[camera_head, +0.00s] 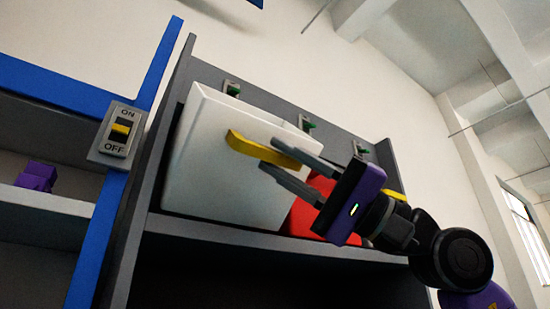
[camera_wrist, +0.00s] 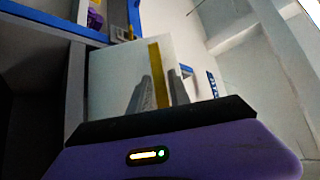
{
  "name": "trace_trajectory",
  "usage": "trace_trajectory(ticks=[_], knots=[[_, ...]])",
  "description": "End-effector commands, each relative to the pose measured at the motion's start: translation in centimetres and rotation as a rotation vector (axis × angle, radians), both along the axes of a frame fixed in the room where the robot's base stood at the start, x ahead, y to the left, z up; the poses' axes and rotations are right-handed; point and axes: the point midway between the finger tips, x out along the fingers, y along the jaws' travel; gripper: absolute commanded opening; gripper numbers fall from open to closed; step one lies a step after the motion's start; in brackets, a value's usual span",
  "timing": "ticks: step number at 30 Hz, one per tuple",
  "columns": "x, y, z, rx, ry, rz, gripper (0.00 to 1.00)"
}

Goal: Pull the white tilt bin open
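The white tilt bin (camera_head: 222,165) sits in the grey shelf unit, and its white front also shows in the wrist view (camera_wrist: 112,72). A yellow handle (camera_head: 245,147) runs across its front; it appears as an upright bar in the wrist view (camera_wrist: 158,72). My gripper (camera_head: 269,154) is at the right part of the handle, with its two grey fingers apart. In the wrist view the handle lies between the fingers (camera_wrist: 160,82), with a visible gap beside them. I cannot tell whether either finger touches it.
A red bin (camera_head: 308,215) is right of the white one, partly hidden behind my gripper. An ON/OFF switch (camera_head: 119,133) is on the blue frame at left. A purple object (camera_head: 37,176) lies on the left shelf. The space below the bins looks empty.

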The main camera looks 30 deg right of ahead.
Motion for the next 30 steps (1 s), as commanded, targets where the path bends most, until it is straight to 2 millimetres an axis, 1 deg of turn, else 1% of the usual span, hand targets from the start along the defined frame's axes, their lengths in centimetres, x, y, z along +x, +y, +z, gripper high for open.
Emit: trace_trajectory(ticks=[1,6,12,30], knots=[[-0.4,-0.7,-0.6,0.002,-0.001,-0.004,0.23],[-1.6,-2.7,-2.2,0.002,-0.001,-0.002,0.23],[-2.6,-4.2,-3.4,0.0,-0.001,-0.001,0.23],[-2.8,-4.4,-3.5,-0.002,-0.001,0.0,0.23]])
